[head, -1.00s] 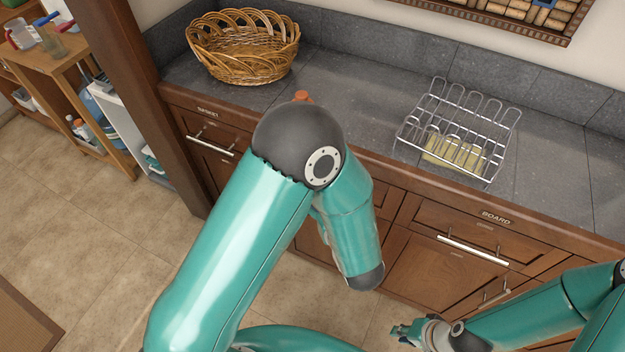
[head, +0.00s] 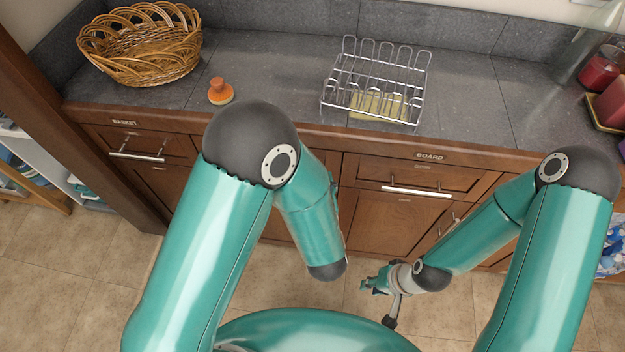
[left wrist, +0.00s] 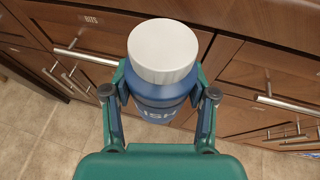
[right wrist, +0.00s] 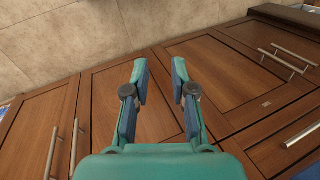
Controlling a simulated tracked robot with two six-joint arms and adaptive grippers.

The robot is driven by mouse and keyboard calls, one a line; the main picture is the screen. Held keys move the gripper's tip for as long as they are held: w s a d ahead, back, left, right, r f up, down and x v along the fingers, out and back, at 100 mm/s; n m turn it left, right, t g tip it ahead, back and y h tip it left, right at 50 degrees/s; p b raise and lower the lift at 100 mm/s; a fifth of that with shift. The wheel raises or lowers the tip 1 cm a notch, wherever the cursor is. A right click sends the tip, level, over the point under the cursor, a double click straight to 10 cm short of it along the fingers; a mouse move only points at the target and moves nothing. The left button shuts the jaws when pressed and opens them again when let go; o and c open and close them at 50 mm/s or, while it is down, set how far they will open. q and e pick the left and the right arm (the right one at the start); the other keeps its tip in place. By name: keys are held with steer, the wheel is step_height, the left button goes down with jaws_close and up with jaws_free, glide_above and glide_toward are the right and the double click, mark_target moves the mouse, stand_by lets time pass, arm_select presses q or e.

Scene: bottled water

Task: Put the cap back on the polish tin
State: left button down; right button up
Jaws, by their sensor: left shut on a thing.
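In the left wrist view, a blue polish tin (left wrist: 158,98) with lettering ending in "ISH" stands between the fingers of my left gripper (left wrist: 160,95), which is shut on its sides. A white round cap (left wrist: 163,48) is on top of the tin. I cannot tell how firmly it is seated. The left gripper and tin are hidden in the head view behind my arm. My right gripper (right wrist: 160,85) is open and empty, its fingers apart in front of the cabinet doors. It shows small and low in the head view (head: 370,284).
On the grey counter (head: 275,70) stand a wicker basket (head: 140,50), an orange-topped brush (head: 220,91) and a wire rack (head: 375,85) over a yellowish board. Red items (head: 603,70) stand at the far right. Wooden cabinets with bar handles (head: 417,191) front the counter.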

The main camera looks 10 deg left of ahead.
steer(key=o, duration=0.5)
steer(key=shift+w+a+r+n, duration=0.1)
steer(key=shift+w+a+n, duration=0.05)
steer(key=shift+w+n, duration=0.45)
steer(key=shift+o, duration=0.6)
steer(key=w+a+r+n, duration=0.3)
steer(key=w+n, duration=0.6)
steer(key=n, duration=0.3)
steer(key=shift+a+r+g, duration=0.3)
steer(key=shift+r, duration=0.2)
steer(key=w+a+r+n+h, duration=0.1)
steer(key=w+a+r+n, duration=0.1)
steer(key=w+r+n, duration=0.4)
steer(key=w+a+r+n+h, duration=0.1)
steer(key=a+r+n, duration=0.2)
steer(key=r+n, duration=0.65)
steer(key=w+a+r+n+h, duration=0.2)
steer(key=w+r+n, duration=0.2)
steer(key=r+n, duration=0.4)
steer(key=s+a+r+n, duration=0.1)
steer(key=a, duration=0.1)
steer(key=s+a+r+n, duration=0.1)
steer(key=r+n, duration=0.1)
steer(key=s+a+r+n, duration=0.1)
steer(key=a+n, duration=0.1)
steer(key=shift+s+a+r+n, duration=0.15)
steer(key=shift+s+a+n, duration=0.1)
steer(key=shift+a, duration=0.1)
steer(key=shift+f, duration=4.05)
steer(key=shift+c, duration=0.2)
